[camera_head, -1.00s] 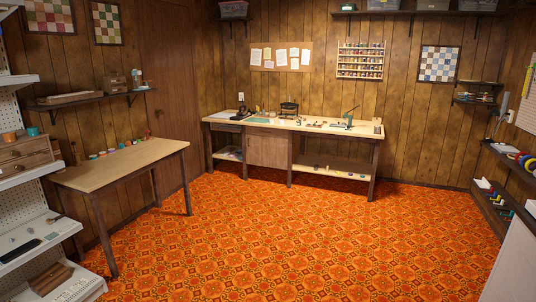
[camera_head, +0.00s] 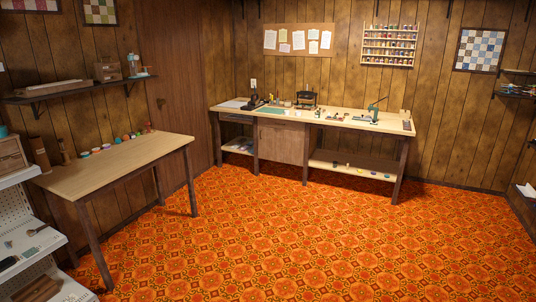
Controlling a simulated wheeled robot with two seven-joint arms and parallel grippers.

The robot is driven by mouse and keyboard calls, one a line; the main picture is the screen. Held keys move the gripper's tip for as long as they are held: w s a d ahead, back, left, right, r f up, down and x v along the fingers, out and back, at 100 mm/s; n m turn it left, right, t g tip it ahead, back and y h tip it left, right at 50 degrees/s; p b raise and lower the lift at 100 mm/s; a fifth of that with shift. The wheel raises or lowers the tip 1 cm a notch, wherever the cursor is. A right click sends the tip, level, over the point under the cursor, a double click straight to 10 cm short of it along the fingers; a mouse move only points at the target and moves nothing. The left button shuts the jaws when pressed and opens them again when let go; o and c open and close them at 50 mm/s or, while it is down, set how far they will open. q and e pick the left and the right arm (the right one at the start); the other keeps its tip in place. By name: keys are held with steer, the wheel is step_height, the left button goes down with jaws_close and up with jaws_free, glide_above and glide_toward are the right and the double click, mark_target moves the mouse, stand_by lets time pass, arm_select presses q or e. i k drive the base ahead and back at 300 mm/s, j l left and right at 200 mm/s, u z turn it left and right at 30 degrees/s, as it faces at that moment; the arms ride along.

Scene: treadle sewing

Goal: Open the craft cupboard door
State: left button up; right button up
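A wooden cupboard door (camera_head: 282,142) sits under the long workbench (camera_head: 340,122) at the back wall, between the bench's legs. It looks shut and flush with the bench front. A drawer front (camera_head: 236,119) is to its left, just under the bench top. No handle can be made out on the door at this distance. Neither of my grippers shows in the view, and the bench is well across the room.
Open orange patterned floor (camera_head: 270,235) lies between me and the bench. A side table (camera_head: 120,160) stands along the left wall, with a white shelf rack (camera_head: 25,225) nearer at the left edge. A low shelf (camera_head: 524,210) stands at the right.

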mark_target(286, 146)
steer(key=i, duration=5.4)
steer(key=j+u, duration=0.05)
steer(key=j, duration=0.2)
